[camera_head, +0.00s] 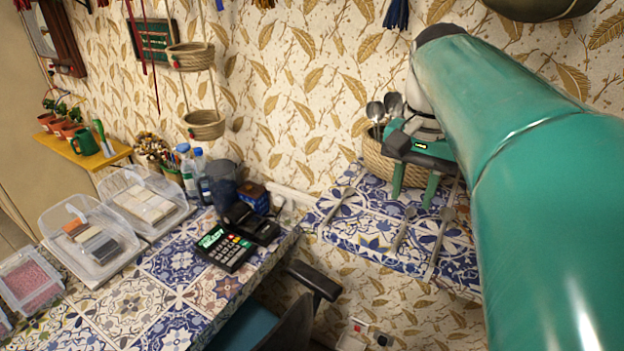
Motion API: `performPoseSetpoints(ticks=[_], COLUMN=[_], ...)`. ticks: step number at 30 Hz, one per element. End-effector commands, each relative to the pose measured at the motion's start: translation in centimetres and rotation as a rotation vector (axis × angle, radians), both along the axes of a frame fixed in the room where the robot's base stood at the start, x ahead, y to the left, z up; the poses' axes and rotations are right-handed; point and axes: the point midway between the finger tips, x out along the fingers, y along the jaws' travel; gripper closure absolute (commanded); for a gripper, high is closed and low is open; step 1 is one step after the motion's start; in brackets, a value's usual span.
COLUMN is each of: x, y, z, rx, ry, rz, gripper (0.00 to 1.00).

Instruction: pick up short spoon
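Three metal spoons lie apart on a blue-and-white tiled shelf: a left spoon (338,211), a middle spoon (403,232) and a right spoon (440,240). The middle one looks shortest, so it seems to be the short spoon. My gripper (413,200) points down over the shelf, with its two green fingers spread and nothing seen between them. In the picture its fingertips are just above the bowl of the middle spoon. I cannot tell the exact height gap.
A wicker basket (374,158) with upright spoons (376,111) stands behind my gripper against the wall. On the left, a tiled table (180,265) holds a card terminal (224,247), clear boxes (90,238) and bottles (187,170). A chair (313,281) stands below the shelf.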

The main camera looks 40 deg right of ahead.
Motion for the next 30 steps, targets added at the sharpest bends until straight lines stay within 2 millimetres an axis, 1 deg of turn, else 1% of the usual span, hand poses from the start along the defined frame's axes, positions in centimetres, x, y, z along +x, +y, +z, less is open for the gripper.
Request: performPoseSetpoints(ticks=[5, 9, 12, 15, 20, 21, 26, 27, 30], x=[0.1, 0.2, 0.2, 0.3, 0.3, 0.3, 0.3, 0.3, 0.3], y=[-0.1, -0.3, -0.3, -0.3, -0.3, -0.3, -0.3, -0.3, -0.3], z=[-1.5, -3.8, -5.0, -5.5, -5.5, -5.5, -5.5, -5.5, -5.5], rx=[0.002, 0.001, 0.002, 0.000, 0.000, 0.000, 0.000, 0.000, 0.000], ry=[0.001, 0.002, 0.001, 0.000, -0.001, -0.001, -0.001, 0.000, 0.000], rz=[0.001, 0.003, 0.003, 0.003, 0.003, 0.003, 0.003, 0.003, 0.003], gripper=[0.65, 0.65, 0.65, 0.65, 0.65, 0.67, 0.98, 1.00, 1.00])
